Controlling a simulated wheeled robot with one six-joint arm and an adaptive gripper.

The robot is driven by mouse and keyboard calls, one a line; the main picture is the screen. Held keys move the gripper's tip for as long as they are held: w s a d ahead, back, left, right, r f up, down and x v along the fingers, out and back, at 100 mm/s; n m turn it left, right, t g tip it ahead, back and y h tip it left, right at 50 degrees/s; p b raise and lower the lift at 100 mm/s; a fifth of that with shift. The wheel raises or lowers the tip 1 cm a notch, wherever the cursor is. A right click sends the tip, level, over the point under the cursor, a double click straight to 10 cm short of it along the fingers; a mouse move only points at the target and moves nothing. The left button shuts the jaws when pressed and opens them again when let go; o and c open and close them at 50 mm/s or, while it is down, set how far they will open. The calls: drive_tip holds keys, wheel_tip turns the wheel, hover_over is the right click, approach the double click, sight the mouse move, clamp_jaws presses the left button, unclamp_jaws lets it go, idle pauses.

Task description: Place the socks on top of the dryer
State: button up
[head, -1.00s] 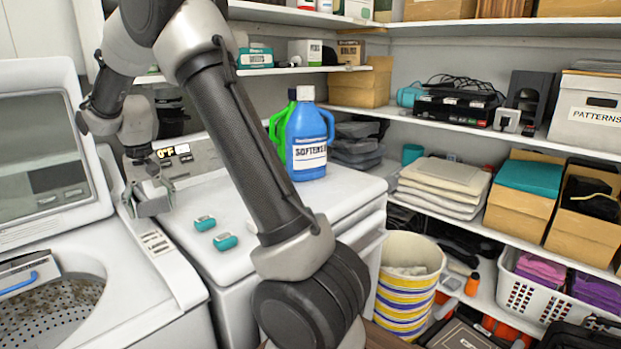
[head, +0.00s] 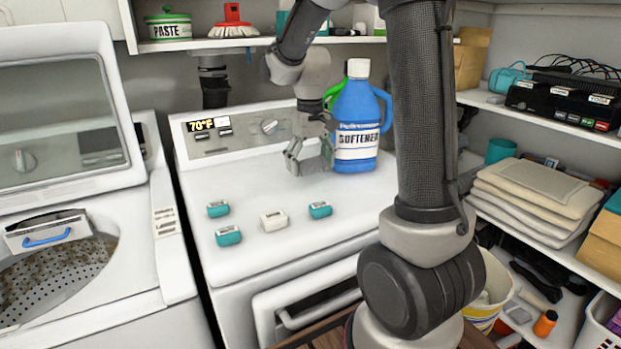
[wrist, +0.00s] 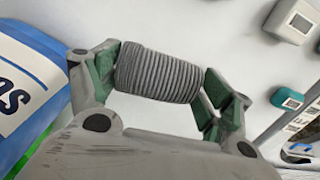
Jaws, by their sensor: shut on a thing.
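The dryer (head: 262,185) is the white machine in the middle of the head view, with a control panel at its back. My gripper (head: 310,160) is over the back right of its top, just left of the blue softener jug (head: 357,120). In the wrist view my gripper (wrist: 158,98) is shut on a grey ribbed roll (wrist: 158,72), which looks like the rolled socks. The roll lies across between the two fingers, above the white surface. In the head view the roll is hard to make out; I cannot tell its height above the top.
Teal boxes (head: 229,236) and a white box (head: 273,220) stand on the dryer's front half. The softener jug stands close beside my gripper. An open washer (head: 150,235) is at left; shelves (head: 550,120) are at right. The dryer's front left corner has free room.

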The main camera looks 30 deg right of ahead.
sight(310, 189)
drive_tip(key=shift+f, duration=2.3)
drive_tip(key=o, duration=1)
drive_tip(key=shift+f, duration=0.1)
wheel_tip(310, 189, up, 12)
drive_tip(key=shift+f, duration=0.15)
drive_tip(key=s+r+t, duration=0.1)
drive_tip(key=s, duration=0.6)
drive_tip(key=s+t, duration=0.2)
drive_tip(key=s, duration=0.5)
drive_tip(key=s+r+t, duration=0.1)
drive_tip(key=s, duration=0.7)
drive_tip(key=shift+d+r, duration=0.1)
drive_tip(key=shift+r, duration=0.25)
